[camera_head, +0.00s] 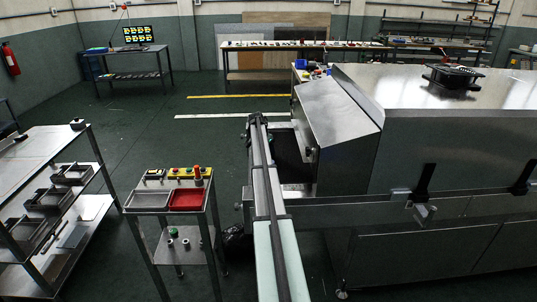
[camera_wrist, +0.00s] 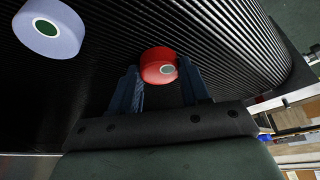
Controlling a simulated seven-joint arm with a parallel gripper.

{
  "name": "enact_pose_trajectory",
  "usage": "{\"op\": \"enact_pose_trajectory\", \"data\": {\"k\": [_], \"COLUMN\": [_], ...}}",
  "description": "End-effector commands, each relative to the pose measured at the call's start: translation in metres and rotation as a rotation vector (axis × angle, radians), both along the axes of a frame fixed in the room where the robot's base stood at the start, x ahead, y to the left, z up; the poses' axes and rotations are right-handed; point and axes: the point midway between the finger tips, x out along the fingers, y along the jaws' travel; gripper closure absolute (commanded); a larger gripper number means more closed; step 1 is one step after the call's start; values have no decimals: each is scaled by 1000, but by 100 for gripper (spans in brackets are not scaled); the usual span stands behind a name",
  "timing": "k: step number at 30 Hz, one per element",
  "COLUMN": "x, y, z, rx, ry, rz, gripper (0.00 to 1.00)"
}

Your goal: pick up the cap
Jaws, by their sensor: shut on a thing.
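The red cap (camera_wrist: 152,65) is a short round piece with a pale grey centre, in the middle of the wrist view. My gripper (camera_wrist: 159,72) has its two dark blue fingers on either side of the cap and is shut on it. Behind the cap is a black ribbed surface (camera_wrist: 215,40); I cannot tell whether the cap touches it. I cannot make out the cap or my gripper in the head view.
A lavender round piece with a green centre (camera_wrist: 48,27) lies left of the cap. In the head view, a small cart (camera_head: 147,198) with a red tray (camera_head: 187,199) stands left of the conveyor (camera_head: 268,215). The steel dryer (camera_head: 440,150) fills the right.

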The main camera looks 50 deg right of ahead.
Motion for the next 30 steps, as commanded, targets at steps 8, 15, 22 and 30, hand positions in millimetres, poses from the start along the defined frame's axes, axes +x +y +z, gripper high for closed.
{"op": "enact_pose_trajectory", "data": {"k": [8, 15, 22, 30], "x": [0, 0, 0, 0], "y": [0, 0, 0, 0], "z": [0, 1, 12, 52], "rx": [0, 0, 0, -1], "ry": [0, 0, 0, -1], "rz": [0, 0, 0, -1], "gripper": [84, 86, 86, 86]}}
